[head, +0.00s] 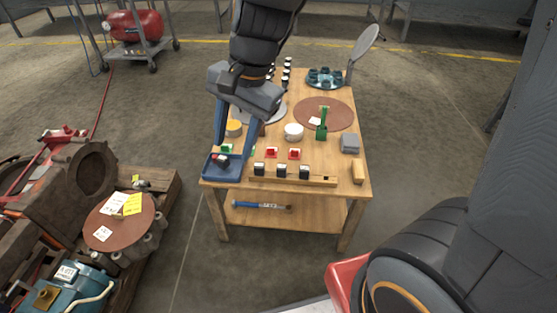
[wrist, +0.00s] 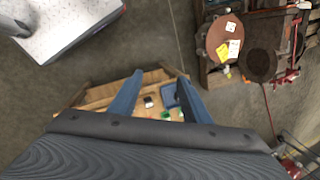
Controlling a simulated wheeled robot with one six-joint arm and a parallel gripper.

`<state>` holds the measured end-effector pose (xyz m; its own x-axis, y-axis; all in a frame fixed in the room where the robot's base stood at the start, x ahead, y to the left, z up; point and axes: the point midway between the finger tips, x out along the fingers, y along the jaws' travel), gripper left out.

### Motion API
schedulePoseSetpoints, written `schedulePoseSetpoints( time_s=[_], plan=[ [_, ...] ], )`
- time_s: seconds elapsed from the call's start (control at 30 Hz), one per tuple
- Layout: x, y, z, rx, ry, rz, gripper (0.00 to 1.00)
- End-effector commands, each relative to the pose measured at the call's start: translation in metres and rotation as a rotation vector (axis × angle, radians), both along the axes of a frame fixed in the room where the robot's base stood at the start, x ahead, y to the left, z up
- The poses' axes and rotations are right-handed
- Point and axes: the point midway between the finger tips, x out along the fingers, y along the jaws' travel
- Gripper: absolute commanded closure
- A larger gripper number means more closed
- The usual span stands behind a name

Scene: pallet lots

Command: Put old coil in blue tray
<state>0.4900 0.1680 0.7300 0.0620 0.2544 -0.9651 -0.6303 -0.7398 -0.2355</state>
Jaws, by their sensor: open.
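The blue tray (head: 228,177) sits at the front left corner of the wooden table, and part of it shows in the wrist view (wrist: 169,96). A small dark piece with a pale top (head: 221,159) lies in the tray; I cannot tell whether it is the old coil. Several similar black blocks with pale tops, one at the left (head: 259,169), stand along a wooden strip at the table's front edge. My gripper (head: 231,151) is open above the tray's back edge, with nothing seen between its blue fingers; they also show in the wrist view (wrist: 160,76).
Red pieces (head: 294,154), a white round cup (head: 293,132), a green upright piece (head: 322,125) and a grey block (head: 350,144) stand on the table. A brown disc (head: 338,110) lies behind. A cluttered pallet with a rusty flange (head: 118,222) is at left.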

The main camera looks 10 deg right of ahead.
Motion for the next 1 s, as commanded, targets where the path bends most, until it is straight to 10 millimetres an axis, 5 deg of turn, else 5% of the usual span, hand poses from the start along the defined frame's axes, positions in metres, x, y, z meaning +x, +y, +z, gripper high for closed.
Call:
schedulePoseSetpoints(
  time_s=[0.13, 0.33, 0.5, 1.0],
  plan=[
    [-0.059, -0.026, 0.022, -0.094, -0.063, 0.442, 0.57],
    [-0.108, -0.057, 0.033, -0.187, -0.093, 0.851, 0.57],
    [-0.121, -0.066, 0.035, -0.214, -0.096, 0.971, 0.57],
    [-0.121, -0.067, 0.035, -0.214, -0.095, 0.974, 0.57]
  ],
)
